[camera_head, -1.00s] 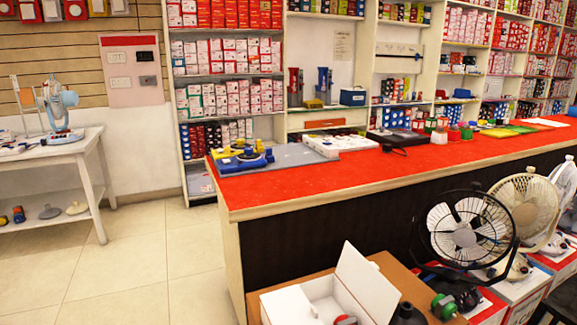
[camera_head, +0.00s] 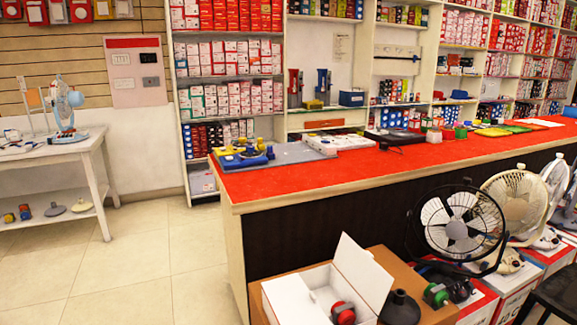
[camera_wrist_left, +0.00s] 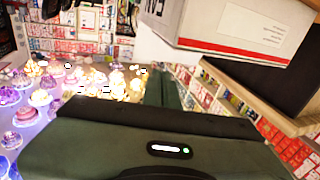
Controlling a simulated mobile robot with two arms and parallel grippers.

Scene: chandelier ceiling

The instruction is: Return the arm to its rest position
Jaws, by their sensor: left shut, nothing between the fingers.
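My left gripper (camera_wrist_left: 165,88) shows in the left wrist view as a dark green body across the bottom, with its narrow fingers together and pointing up the picture. Nothing is between the fingers. Neither arm nor gripper shows in the head view. My right gripper is in no view.
A red-topped counter (camera_head: 310,180) runs to the right. Below it are an open white box (camera_head: 360,280) and a black fan (camera_head: 458,222). A white table (camera_head: 60,150) stands left, with clear tiled floor (camera_head: 135,250) between. Glowing lamps (camera_wrist_left: 100,85) show in the wrist view.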

